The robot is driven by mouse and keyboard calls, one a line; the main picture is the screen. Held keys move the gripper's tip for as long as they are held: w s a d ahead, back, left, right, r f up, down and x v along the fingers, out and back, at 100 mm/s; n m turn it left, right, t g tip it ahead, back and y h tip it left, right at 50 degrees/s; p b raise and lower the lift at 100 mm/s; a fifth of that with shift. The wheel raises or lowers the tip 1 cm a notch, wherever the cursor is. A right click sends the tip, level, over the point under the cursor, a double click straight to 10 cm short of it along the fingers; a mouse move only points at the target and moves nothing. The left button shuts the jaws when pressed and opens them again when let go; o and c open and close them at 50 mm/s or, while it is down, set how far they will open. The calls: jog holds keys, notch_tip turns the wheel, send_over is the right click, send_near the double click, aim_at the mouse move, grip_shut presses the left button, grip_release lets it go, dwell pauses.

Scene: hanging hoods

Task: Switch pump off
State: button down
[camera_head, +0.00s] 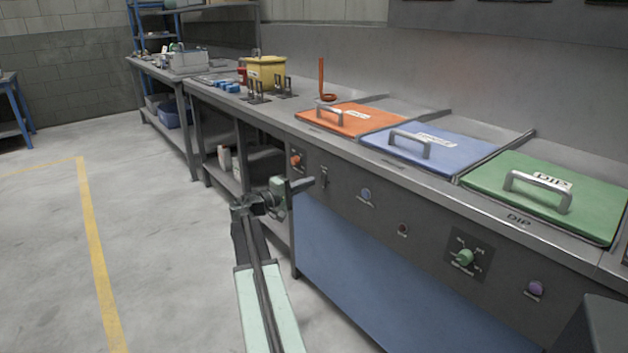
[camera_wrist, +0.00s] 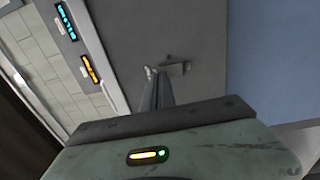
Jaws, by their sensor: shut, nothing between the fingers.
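The dark grey front panel (camera_head: 340,200) of the bench carries several controls. A small upright lever switch (camera_head: 324,177) sits near its left end. In the wrist view a small metal switch on a plate (camera_wrist: 178,69) shows just beyond my fingers. My gripper (camera_head: 310,183) is shut and empty, its fingers pointing at the panel by the lever. It also shows in the wrist view (camera_wrist: 156,88). I cannot tell whether the fingers touch the switch. The labels are too small to read, so I cannot tell which control is the pump's.
Other controls are an orange knob (camera_head: 295,160), a blue button (camera_head: 366,195), a dark red button (camera_head: 403,229), a green knob (camera_head: 465,257) and a purple button (camera_head: 535,289). Orange (camera_head: 352,119), blue (camera_head: 430,143) and green (camera_head: 590,205) lids lie above. Floor at left is clear.

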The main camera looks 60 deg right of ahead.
jog(key=r+v, duration=0.1)
jog(key=v, duration=0.8)
jog(key=shift+w+a+r+p, duration=0.15)
jog(key=shift+a+r+p, duration=0.2)
jog(key=shift+p, duration=0.1)
jog(key=w+a+f+n+t, duration=0.15)
jog(key=w+a+t, duration=0.25)
jog(key=w+a, duration=0.55)
jog(key=w+a+f+n+t+y, duration=0.3)
jog(key=a+f, duration=0.4)
jog(key=a, duration=0.6)
jog(key=s+a+f+y, duration=0.2)
jog(key=a+f+y, duration=0.3)
jog(key=a, duration=0.7)
jog(key=s+a+f+y, duration=0.1)
jog(key=a+f+y, duration=0.45)
jog(key=a, duration=0.65)
jog(key=s+a+f+y, duration=0.2)
jog(key=a+f+y, duration=0.3)
jog(key=a, duration=0.7)
notch_tip(320, 180, up, 37)
jog(key=h+p, duration=0.1)
jog(key=p, duration=3.6)
jog(key=shift+w+d+p, duration=0.2)
jog(key=shift+d+p, duration=0.1)
jog(key=shift+p, duration=0.05)
